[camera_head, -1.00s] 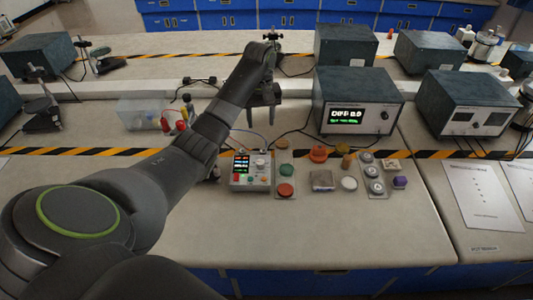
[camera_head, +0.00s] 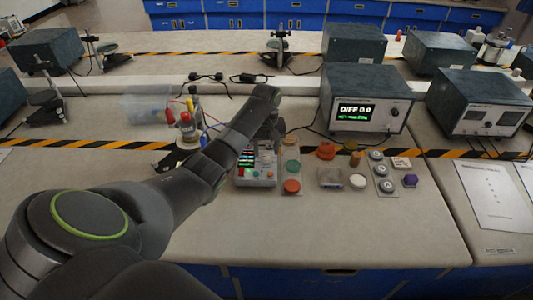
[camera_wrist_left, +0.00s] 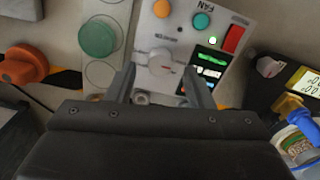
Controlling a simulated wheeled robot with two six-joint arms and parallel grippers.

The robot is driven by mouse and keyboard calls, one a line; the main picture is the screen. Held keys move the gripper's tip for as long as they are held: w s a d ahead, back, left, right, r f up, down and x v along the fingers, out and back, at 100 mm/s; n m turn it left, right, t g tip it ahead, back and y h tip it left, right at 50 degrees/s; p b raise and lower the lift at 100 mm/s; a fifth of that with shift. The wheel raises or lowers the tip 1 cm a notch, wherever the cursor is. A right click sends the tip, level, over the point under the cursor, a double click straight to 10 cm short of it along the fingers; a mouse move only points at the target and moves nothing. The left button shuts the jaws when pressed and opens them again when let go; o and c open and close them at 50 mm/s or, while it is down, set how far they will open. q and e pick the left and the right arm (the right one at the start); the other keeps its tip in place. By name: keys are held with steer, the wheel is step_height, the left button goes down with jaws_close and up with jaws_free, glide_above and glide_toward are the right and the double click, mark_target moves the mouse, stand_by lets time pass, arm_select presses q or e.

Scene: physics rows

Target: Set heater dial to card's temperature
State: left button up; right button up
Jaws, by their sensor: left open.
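The heater control box (camera_head: 256,166) is a small light unit with lit displays and buttons on the near bench. In the left wrist view its panel (camera_wrist_left: 221,43) shows a white round dial (camera_wrist_left: 160,59), a red switch, coloured buttons and green-lit readouts. My left gripper (camera_head: 271,135) is above the box; in the wrist view its open fingers (camera_wrist_left: 160,82) are spread on either side of the dial's near edge. I cannot tell whether they touch it. The dial is not clear in the head view. A printed sheet (camera_head: 492,190) lies at the right; its text is unreadable.
Button plates (camera_head: 292,165) and loose coloured knobs (camera_head: 326,151) lie right of the box. A display instrument (camera_head: 365,101) reading "DIFF 0.0" stands behind. Red-capped items (camera_head: 185,125) stand left of the forearm.

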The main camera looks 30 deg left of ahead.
mark_target(266, 159)
arm_select(q)
steer(key=shift+f, duration=1.2)
arm_select(e)
steer(key=shift+s, duration=0.3)
steer(key=shift+w, duration=0.1)
